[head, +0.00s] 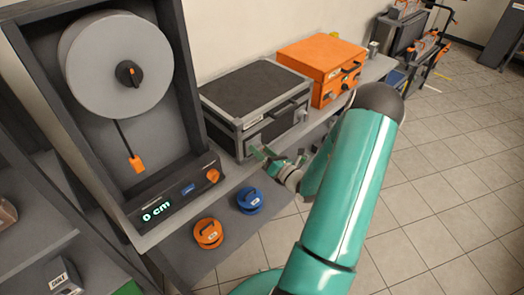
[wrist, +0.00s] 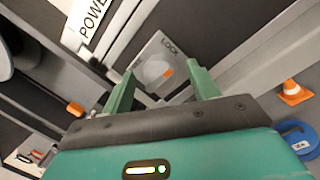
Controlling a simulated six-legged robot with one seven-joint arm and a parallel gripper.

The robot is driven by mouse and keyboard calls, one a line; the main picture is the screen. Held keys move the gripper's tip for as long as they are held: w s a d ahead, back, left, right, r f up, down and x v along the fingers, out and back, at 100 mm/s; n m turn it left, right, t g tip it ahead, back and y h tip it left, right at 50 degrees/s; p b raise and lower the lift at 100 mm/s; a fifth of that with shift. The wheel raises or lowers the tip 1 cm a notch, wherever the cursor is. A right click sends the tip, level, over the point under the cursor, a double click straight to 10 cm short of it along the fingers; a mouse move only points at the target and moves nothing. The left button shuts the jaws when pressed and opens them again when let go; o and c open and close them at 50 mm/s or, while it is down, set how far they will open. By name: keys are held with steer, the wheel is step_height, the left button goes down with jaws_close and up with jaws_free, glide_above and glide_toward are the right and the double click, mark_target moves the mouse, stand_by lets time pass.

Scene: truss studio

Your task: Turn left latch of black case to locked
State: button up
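The black case (head: 255,88) with a grey metal frame sits on the shelf, its front facing my arm. Its left latch (wrist: 153,73) shows in the wrist view as a round grey knob with an orange mark, on a pale plate. The plate reads LOCK above the knob; other small lettering by the left finger is hard to read. The orange mark is at the knob's right side. My gripper (wrist: 160,68) is open, its two green fingers on either side of the knob in the picture. I cannot tell whether they touch it. My gripper (head: 276,163) is at the case's left front in the head view.
An orange case (head: 318,62) stands right of the black case. A cable reel (head: 112,70) in a dark frame with a "0 cm" display stands left. Orange (head: 208,233) and blue (head: 249,200) round items lie on the lower shelf. The tiled floor at right is mostly clear.

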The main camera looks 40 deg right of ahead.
stand_by(0.3)
steer(key=s+f, duration=0.1)
steer(key=s, duration=1.2)
steer(key=shift+s+d+f, duration=0.2)
steer(key=shift+s+f, duration=0.1)
steer(key=shift+f, duration=0.1)
steer(key=w+a+r+n+g+y, duration=0.4)
steer(key=w+a+r+n+y, duration=0.15)
steer(key=a+n+y, duration=0.4)
steer(key=s+a+r+n+g, duration=0.2)
steer(key=a+r+n+g, duration=0.2)
steer(key=a+n+g, duration=0.4)
steer(key=s+a+r+n+g, duration=0.2)
steer(key=a+r+n+g, duration=0.35)
steer(key=a+n, duration=0.45)
steer(key=s+a+r+n+t+h, duration=0.1)
steer(key=s+a+r+n+h, duration=0.1)
steer(key=r+n+h, duration=0.3)
steer(key=s+a+r+n+t+h, duration=0.1)
steer(key=r+n+h, duration=0.4)
steer(key=n, duration=0.5)
steer(key=shift+s+a+r+t, duration=0.4)
steer(key=shift+s+r+t, duration=0.25)
steer(key=shift+r+t, duration=0.15)
